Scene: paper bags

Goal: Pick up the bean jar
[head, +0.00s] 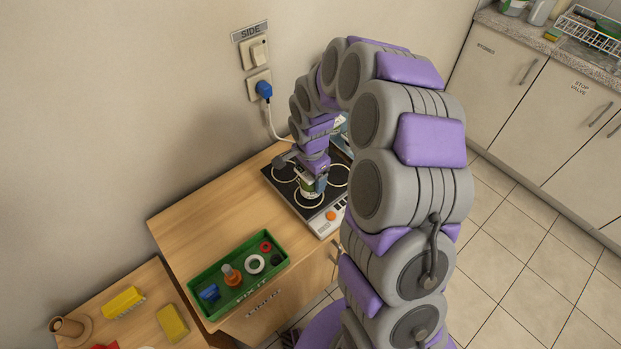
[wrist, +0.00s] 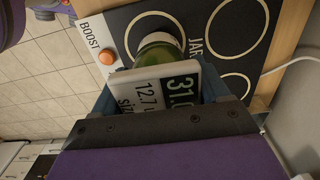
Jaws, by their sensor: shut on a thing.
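The bean jar, a green jar with a pale rim, shows in the wrist view (wrist: 158,50) above the black hob (wrist: 195,18). In the head view the jar (head: 307,190) is small and partly covered by my gripper (head: 314,172). My gripper, with bluish fingers in the wrist view (wrist: 168,72), is shut on the jar. A white plate with a dark strip and printed numbers (wrist: 150,92) shows between the fingers and covers part of the jar. Whether the jar touches the hob is hard to tell.
The hob (head: 279,172) has several ringed plates and an orange knob (head: 331,215). It sits on a wooden cabinet (head: 205,222) with a green tray (head: 207,312) of small items. A blue plug (head: 264,89) and white cord are on the wall behind. Tiled floor (head: 510,250) lies to the right.

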